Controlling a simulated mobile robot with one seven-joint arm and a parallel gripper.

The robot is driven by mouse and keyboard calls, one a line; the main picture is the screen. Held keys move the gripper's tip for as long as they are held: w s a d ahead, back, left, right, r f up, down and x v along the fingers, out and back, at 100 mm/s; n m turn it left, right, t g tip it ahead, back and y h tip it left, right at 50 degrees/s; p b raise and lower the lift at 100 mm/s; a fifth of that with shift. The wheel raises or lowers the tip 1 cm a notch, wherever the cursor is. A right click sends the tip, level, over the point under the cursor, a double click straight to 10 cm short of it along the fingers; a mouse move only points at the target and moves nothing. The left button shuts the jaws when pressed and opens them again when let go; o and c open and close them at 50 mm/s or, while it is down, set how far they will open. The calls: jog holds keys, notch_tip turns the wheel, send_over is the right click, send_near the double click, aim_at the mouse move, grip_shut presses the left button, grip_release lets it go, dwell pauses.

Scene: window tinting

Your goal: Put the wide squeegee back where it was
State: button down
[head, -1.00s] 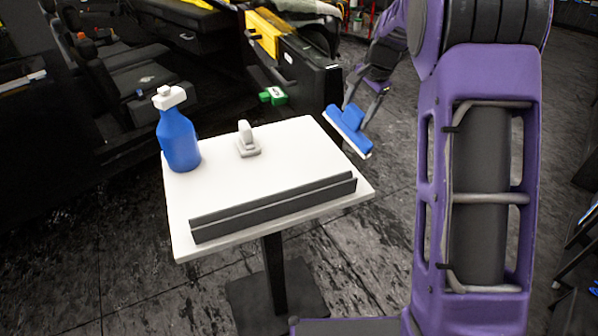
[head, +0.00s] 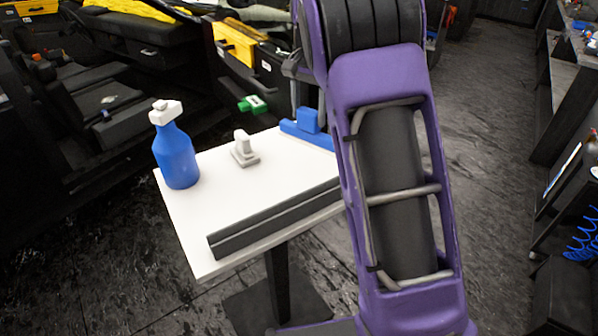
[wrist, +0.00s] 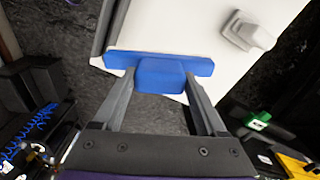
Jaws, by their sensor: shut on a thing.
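The wide squeegee is a blue bar with a raised blue block. In the head view the squeegee (head: 308,126) is at the far right edge of the white table (head: 245,187), partly hidden by my arm. In the wrist view my gripper (wrist: 161,82) is shut on the block of the squeegee (wrist: 160,68), one finger on each side. The bar overlaps the table edge there; whether it touches the top I cannot tell. A long dark grooved strip (head: 275,220) lies along the near edge of the table.
A blue spray bottle with a white head (head: 175,150) stands at the table's left corner. A small light grey handled tool (head: 244,150) stands near the back edge. The table top between them and the strip is bare. A green item (head: 252,104) is beyond the table.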

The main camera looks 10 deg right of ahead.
aim_at(308, 145)
notch_tip(308, 145, down, 10)
jog(key=shift+r+b, duration=0.1)
jog(key=shift+b, duration=0.65)
grip_release()
notch_tip(308, 145, up, 12)
jog(key=shift+s+a+f+p, duration=0.1)
jog(key=shift+p, duration=0.85)
